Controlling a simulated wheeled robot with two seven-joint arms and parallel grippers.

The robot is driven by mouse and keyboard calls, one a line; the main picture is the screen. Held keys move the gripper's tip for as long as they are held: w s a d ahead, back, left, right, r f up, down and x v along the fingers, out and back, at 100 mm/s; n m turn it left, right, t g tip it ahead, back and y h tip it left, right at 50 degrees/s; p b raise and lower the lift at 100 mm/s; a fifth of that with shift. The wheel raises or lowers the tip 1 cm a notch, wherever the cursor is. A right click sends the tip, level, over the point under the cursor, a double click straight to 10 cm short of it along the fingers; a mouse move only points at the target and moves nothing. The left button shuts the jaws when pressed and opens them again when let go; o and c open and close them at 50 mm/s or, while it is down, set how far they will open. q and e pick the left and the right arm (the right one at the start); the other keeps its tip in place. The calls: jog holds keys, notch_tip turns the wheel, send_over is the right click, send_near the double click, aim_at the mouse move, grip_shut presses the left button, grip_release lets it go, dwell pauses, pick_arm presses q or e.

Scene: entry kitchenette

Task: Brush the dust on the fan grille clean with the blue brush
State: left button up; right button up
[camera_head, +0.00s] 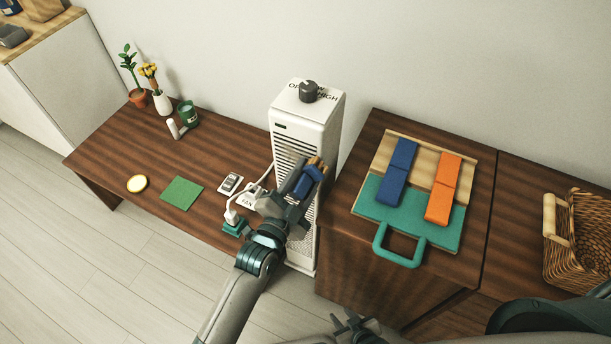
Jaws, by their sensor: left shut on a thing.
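The white tower fan (318,112) stands upright against the wall, with a dark knob on top. Its slatted grille (285,152) faces front left, and my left gripper and arm hide part of it. I cannot make out dust on it. My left gripper (298,196) is shut on the blue brush (307,182), which has a blue body and a tan end. The brush is held in front of the grille; I cannot tell whether it touches. My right gripper (355,324) is low at the bottom edge, partly hidden, away from the fan.
A power strip (248,198) with a plug and white cord lies left of the fan. A green cloth (182,193), a green cup (187,113) and plants stand further left. Right, a teal board (440,232) bears blue and orange blocks, near a wicker basket (580,240).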

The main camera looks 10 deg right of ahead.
aim_at(278, 151)
pick_arm(q)
jog(key=shift+w+r, duration=0.1)
jog(key=shift+r, duration=0.05)
jog(key=shift+w+a, duration=0.45)
jog(key=shift+a, duration=0.25)
jog(key=shift+w+a, duration=0.45)
jog(key=shift+a, duration=0.2)
jog(key=shift+w+a, duration=0.1)
jog(key=shift+w+a, duration=0.95)
jog(key=shift+a, duration=0.3)
jog(key=shift+w+a, duration=0.5)
jog(key=shift+a, duration=0.2)
jog(key=shift+w+a, duration=0.45)
jog(key=shift+a, duration=0.2)
jog(key=shift+p, duration=0.3)
